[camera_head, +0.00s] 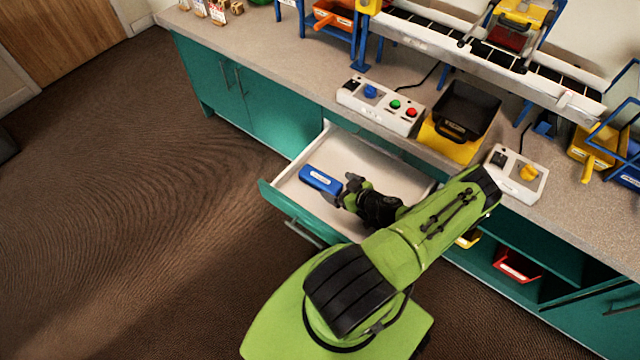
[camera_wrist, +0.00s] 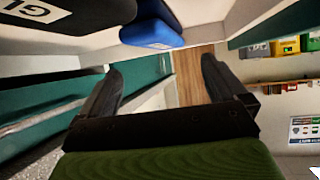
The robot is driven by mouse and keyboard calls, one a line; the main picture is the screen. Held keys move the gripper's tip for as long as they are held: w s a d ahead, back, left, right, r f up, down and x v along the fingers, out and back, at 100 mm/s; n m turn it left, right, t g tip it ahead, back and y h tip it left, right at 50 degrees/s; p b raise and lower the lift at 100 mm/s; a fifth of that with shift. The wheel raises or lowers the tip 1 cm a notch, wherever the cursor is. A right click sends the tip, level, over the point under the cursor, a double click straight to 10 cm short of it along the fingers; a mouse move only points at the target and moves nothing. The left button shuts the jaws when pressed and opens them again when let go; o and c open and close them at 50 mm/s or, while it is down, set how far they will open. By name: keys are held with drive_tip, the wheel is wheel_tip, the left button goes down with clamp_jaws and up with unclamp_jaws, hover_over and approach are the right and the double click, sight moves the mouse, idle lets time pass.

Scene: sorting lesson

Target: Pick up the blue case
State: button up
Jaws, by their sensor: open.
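The blue case (camera_head: 321,180) lies in the open white drawer, toward its left end, with a pale label on its top. It also shows in the wrist view (camera_wrist: 152,34), beyond my fingertips and a little left of the middle between them. My gripper (camera_head: 349,187) is over the drawer, just right of the case. In the wrist view my gripper (camera_wrist: 160,75) has its two black fingers wide apart with nothing between them. The case appears apart from the fingers, though the exact gap is hard to tell.
The drawer (camera_head: 287,190) has walls around the case and my gripper. The counter (camera_head: 290,75) above holds a control box (camera_head: 380,106), a black bin (camera_head: 465,108) and a conveyor (camera_head: 420,37).

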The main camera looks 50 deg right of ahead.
sight(322, 178)
drive_tip(key=b+x, duration=0.2)
drive_tip(key=x, duration=0.5)
drive_tip(key=shift+w+d+f, duration=0.1)
drive_tip(key=shift+w+f, duration=0.1)
drive_tip(key=shift+w, duration=0.1)
drive_tip(key=c, duration=1.3)
